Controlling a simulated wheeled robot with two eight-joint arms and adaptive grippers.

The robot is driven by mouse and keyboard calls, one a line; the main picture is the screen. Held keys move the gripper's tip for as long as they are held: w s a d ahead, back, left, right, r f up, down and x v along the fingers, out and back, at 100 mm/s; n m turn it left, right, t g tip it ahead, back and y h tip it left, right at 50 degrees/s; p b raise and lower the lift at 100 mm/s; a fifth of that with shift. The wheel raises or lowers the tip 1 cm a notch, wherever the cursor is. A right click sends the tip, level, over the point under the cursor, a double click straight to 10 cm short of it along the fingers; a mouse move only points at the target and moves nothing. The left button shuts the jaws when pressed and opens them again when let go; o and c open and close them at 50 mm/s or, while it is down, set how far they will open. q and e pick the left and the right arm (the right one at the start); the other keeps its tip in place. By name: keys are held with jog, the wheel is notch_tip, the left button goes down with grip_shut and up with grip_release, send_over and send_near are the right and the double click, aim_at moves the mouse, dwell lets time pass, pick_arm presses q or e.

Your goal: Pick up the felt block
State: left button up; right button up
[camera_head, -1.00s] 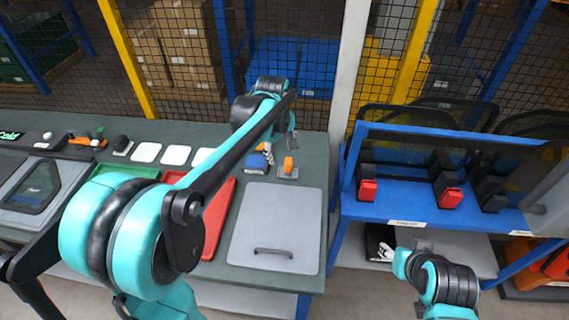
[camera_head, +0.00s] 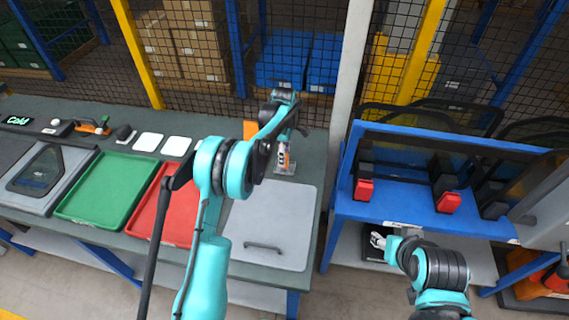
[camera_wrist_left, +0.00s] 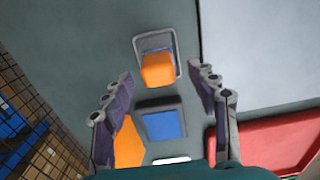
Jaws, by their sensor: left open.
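No label marks the felt block. In the left wrist view an orange block (camera_wrist_left: 158,70) sits on a grey holder (camera_wrist_left: 172,42) between and just beyond my fingertips; it may be the felt block, but I cannot tell. A blue block in a dark frame (camera_wrist_left: 162,122) lies nearer the palm. My left gripper (camera_wrist_left: 160,78) is open and empty, its fingers apart on both sides. In the head view my left gripper (camera_head: 284,152) is over the bench's back right, partly hiding the holder (camera_head: 288,186). My right arm reaches over the lower shelf; its fingers are too small to read.
A grey panel with a handle (camera_head: 270,215), a red tray (camera_head: 150,215) and a green tray (camera_head: 108,190) lie on the bench. White squares (camera_head: 148,142) and a small dark block (camera_head: 126,134) lie behind. A mesh fence stands behind; a blue shelf (camera_head: 400,207) stands right.

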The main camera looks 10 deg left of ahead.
pick_arm(q)
notch_tip(320, 180, down, 4)
jog(key=shift+w+d+f+b, duration=0.1)
jog(key=shift+b, duration=0.45)
jog(key=shift+c, duration=0.7)
grip_shut()
jog(key=shift+r, duration=0.6)
jog(key=r, duration=0.1)
jog(key=r+p, duration=0.1)
jog(key=d+r, duration=0.1)
jog(key=r, duration=0.1)
jog(key=shift+s+p, duration=0.25)
jog(key=shift+p, duration=0.1)
jog(key=s+d+r+p, duration=0.1)
jog(key=s+d+r, duration=0.4)
jog(key=d, duration=0.4)
jog(key=shift+s+r+p, duration=0.25)
jog(key=shift+r+p, duration=0.15)
jog(key=shift+r, duration=0.1)
